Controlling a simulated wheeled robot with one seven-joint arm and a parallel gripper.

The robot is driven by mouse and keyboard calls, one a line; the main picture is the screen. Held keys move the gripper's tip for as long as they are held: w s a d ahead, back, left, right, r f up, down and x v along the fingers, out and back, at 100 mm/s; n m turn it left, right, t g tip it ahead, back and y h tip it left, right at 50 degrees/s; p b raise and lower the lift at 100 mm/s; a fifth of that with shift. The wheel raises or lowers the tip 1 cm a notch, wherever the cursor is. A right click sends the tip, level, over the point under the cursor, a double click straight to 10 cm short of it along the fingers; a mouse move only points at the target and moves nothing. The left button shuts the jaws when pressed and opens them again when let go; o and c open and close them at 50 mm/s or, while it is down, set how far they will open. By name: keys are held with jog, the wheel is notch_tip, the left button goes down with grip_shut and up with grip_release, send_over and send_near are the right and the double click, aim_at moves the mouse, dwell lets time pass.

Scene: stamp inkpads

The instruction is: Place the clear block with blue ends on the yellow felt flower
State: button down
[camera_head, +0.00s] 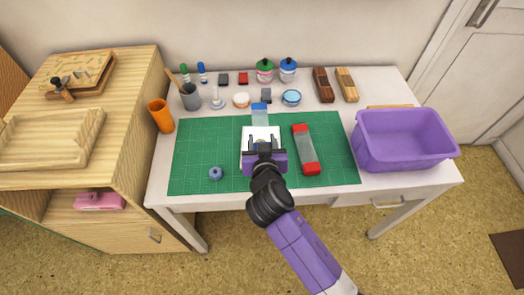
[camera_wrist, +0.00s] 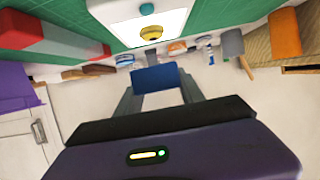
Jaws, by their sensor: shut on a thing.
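My gripper (camera_head: 264,147) is over the white card on the green mat, its fingers shut on the clear block with blue ends (camera_head: 260,110). The block points away from me toward the back of the table; one blue end shows in the wrist view (camera_wrist: 157,77), with its clear body between the fingers (camera_wrist: 160,98). The yellow felt flower (camera_wrist: 151,33) lies on the white card (camera_wrist: 120,12), beside a teal dot. It shows apart from the block in the wrist view. In the head view my gripper largely covers the flower's area. The block's near end is hidden.
A clear block with red ends (camera_head: 305,150) lies on the mat (camera_head: 335,165) to the right. A small blue-purple round thing (camera_head: 215,173) is at the left. A purple bin (camera_head: 405,140) stands at right, an orange cup (camera_head: 160,115) at left. Jars and stamps line the back.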

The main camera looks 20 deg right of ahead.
jog(key=shift+f, duration=2.65)
jog(key=shift+f+b, duration=0.2)
jog(key=shift+b, duration=0.25)
jog(key=c, duration=0.7)
grip_release()
jog(key=shift+r+p, duration=0.2)
jog(key=shift+p, duration=0.1)
jog(key=b+v, duration=0.1)
jog(key=v, duration=1.1)
jog(key=shift+b, duration=0.4)
jog(key=shift+d+f, duration=0.1)
